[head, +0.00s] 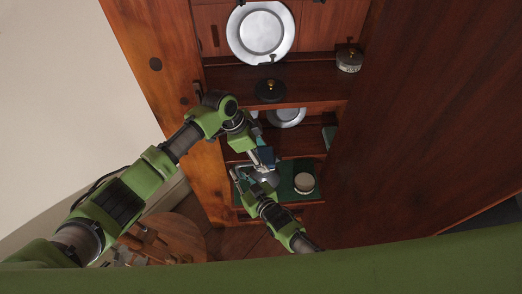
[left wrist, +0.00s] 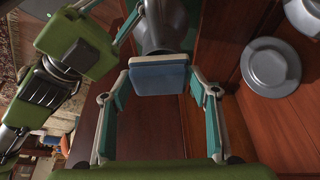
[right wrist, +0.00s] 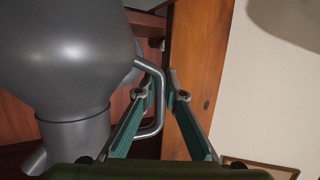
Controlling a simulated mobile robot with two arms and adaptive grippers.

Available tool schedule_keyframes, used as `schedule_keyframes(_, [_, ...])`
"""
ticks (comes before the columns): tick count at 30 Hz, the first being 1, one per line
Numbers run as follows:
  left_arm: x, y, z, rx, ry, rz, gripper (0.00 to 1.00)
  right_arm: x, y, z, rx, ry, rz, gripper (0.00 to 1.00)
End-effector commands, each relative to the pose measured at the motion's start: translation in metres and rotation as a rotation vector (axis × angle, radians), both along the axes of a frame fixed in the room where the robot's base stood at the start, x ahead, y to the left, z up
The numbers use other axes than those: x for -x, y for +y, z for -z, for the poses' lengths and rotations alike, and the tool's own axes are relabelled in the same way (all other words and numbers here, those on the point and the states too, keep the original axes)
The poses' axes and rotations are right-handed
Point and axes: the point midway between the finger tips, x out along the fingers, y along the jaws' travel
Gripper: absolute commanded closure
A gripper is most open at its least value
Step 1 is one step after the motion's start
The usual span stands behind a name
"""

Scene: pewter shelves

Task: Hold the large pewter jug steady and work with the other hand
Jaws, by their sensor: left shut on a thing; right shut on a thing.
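The large pewter jug (head: 266,177) stands on a green mat (head: 288,195) on the lower shelf, partly hidden by my grippers. It fills the left of the right wrist view (right wrist: 65,55) and shows behind the pad in the left wrist view (left wrist: 165,25). My right gripper (right wrist: 160,78) is shut on the jug's handle (right wrist: 158,105). My left gripper (left wrist: 160,75) is shut on a blue block-like pad (left wrist: 159,79), close to the jug's side. In the head view the pad (head: 266,156) overlaps the jug; I cannot tell whether they touch.
A round pale container (head: 304,183) stands right of the jug. Pewter plates (head: 261,33) lean on the shelves above. A dark round object with a brass knob (head: 270,90) and a small lidded pot (head: 349,60) stand higher up. A large wooden panel (head: 425,110) bounds the right.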

Motion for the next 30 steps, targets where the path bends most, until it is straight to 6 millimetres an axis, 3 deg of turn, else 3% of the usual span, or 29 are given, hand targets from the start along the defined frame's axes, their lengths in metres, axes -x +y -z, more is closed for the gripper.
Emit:
schedule_keyframes(7, [0.006, 0.001, 0.001, -0.002, 0.003, -0.001, 0.62, 0.0, 0.001, 0.0, -0.004, 0.003, 0.001, 1.0])
schedule_keyframes(20, [-0.016, 0.001, 0.001, -0.002, 0.0, -0.001, 0.62, 0.001, 0.001, 0.0, -0.004, 0.002, 0.001, 1.0])
schedule_keyframes(30, [0.002, 0.001, 0.002, -0.002, 0.003, 0.001, 0.62, 0.0, 0.001, 0.0, -0.004, 0.003, 0.001, 1.0])
